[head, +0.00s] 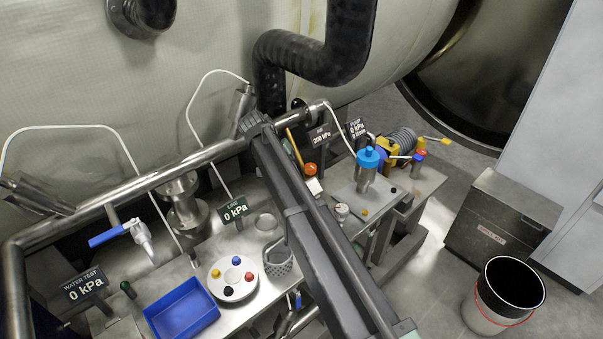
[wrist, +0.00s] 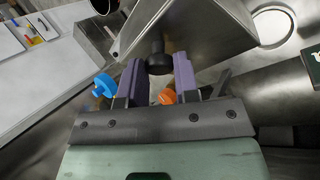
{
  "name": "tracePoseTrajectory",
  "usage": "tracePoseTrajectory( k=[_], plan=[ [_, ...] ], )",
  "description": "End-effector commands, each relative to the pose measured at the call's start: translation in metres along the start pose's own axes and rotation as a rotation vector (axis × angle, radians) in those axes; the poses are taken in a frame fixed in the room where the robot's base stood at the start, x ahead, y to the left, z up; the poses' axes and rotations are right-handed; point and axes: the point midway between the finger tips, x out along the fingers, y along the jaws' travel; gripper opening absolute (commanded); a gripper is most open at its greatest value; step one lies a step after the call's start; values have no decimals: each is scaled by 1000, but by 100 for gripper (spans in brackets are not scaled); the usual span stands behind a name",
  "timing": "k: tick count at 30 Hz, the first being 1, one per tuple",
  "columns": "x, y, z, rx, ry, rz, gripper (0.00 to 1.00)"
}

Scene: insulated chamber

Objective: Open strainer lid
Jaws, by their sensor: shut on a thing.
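In the wrist view, my gripper (wrist: 158,66) has its two purple fingers shut on a black knob (wrist: 156,62). The knob stands on a tapered grey metal part (wrist: 200,32), which appears to be the strainer lid or housing; any seam or gap at the lid is not visible. In the head view, my dark arm crosses the bench and hides the knob, this metal part and my fingertips. A perforated metal basket (head: 278,262) stands on the bench left of my arm.
A round recess (head: 265,222), a LINE sign (head: 234,209) reading 0 kPa, a round tray (head: 233,279) with coloured knobs and a blue tray (head: 181,308) lie left of my arm. A blue-capped cylinder (head: 368,170) and orange ball (head: 310,169) are right. A pipe (head: 165,181) runs behind.

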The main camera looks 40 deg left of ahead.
Motion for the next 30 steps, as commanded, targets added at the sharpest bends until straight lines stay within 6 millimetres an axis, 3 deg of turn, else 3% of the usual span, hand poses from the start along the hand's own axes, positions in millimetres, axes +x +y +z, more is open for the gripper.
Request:
tracePoseTrajectory(
  k=[13, 14, 18, 26, 30],
  plan=[
    [-2, -3, 0, -1, -4, 7, 0],
    [-2, -3, 0, -1, -4, 7, 34],
    [-2, -3, 1, -1, -5, 6, 54],
    [-2, -2, 1, -1, -5, 6, 54],
    [-13, 2, 0, 1, -7, 6, 54]
  ],
)
